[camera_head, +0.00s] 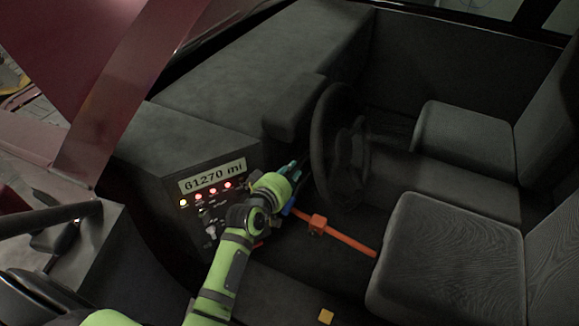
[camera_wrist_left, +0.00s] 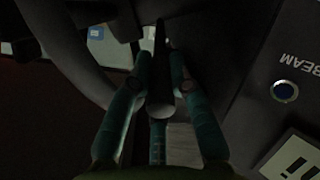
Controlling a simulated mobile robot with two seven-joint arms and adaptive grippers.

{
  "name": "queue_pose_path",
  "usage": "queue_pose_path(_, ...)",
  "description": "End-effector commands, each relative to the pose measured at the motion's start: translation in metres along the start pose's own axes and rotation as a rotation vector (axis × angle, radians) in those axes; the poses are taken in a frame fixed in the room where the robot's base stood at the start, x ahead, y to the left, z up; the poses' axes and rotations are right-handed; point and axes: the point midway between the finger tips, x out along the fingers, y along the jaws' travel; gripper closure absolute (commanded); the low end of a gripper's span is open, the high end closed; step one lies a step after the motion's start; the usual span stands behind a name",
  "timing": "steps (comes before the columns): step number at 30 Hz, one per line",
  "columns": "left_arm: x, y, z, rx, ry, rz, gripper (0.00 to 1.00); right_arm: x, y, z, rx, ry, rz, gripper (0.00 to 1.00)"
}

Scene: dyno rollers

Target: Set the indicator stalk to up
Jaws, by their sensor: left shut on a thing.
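My left gripper (camera_head: 292,170) reaches in beside the dashboard, just left of the dark steering wheel (camera_head: 319,150). In the left wrist view its teal fingers (camera_wrist_left: 160,85) are closed around a dark rod, the indicator stalk (camera_wrist_left: 160,60), which runs between them. The stalk's blunt grey end shows between the fingers. In the head view the stalk is hidden by the gripper and the wheel, so its up or down setting cannot be told. My right gripper is not in view.
The dash panel has a "61270 mi" display (camera_head: 212,175), a row of lit lamps (camera_head: 213,191) and knobs. Dark seats (camera_head: 455,255) stand right. A "BEAM" button (camera_wrist_left: 285,91) is close by.

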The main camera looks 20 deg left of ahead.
Motion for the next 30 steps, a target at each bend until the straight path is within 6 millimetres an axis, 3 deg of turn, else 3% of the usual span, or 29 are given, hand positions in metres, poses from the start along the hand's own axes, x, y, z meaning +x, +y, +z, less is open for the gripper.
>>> queue_pose_path(8, 0.001, 0.002, 0.000, -0.003, 0.000, 0.003, 1.00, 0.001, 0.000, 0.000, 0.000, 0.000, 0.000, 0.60)
queue_pose_path(9, 0.001, 0.002, 0.000, -0.003, 0.000, 0.004, 0.68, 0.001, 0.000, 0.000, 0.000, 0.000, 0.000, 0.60)
queue_pose_path(10, 0.001, 0.002, 0.000, -0.003, 0.000, 0.003, 0.56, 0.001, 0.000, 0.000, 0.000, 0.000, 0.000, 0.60)
queue_pose_path(23, -0.005, 0.000, 0.001, -0.001, -0.001, 0.000, 0.55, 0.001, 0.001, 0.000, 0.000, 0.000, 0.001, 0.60)
queue_pose_path(30, -0.045, -0.001, 0.002, 0.000, -0.002, -0.001, 0.55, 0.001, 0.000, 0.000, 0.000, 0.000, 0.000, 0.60)
